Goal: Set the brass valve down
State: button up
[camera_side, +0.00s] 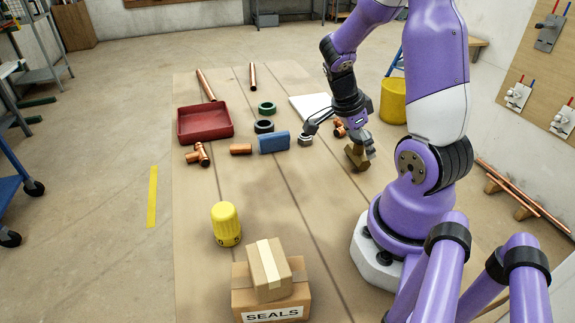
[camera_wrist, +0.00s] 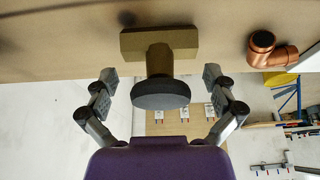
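The brass valve (camera_wrist: 160,45) has a blocky brass body and a round dark handle (camera_wrist: 160,93). In the wrist view, its handle lies between the two fingers of my gripper (camera_wrist: 160,78), with a visible gap on each side. My gripper is open and does not touch the valve. In the side view, the valve (camera_side: 356,156) shows just below my gripper (camera_side: 342,140), at the right part of the tan work surface (camera_side: 300,220). It seems to rest on that surface; its contact is not clear.
Copper fittings (camera_side: 339,129) lie just behind the valve; one copper elbow (camera_wrist: 270,50) shows in the wrist view. Boxes (camera_side: 270,295) and a yellow cap (camera_side: 226,224) stand in front.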

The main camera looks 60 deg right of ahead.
jog(key=v, duration=1.2)
jog(key=w+a+r+n+t+y, duration=0.1)
jog(key=a+n+t, duration=0.3)
jog(key=a+n, duration=0.5)
jog(key=w+a+r+n+t+y, duration=0.2)
jog(key=a+n, duration=0.7)
jog(key=n, duration=0.9)
jog(key=w+t, duration=0.1)
jog(key=t, duration=0.1)
jog(key=shift+t, duration=0.4)
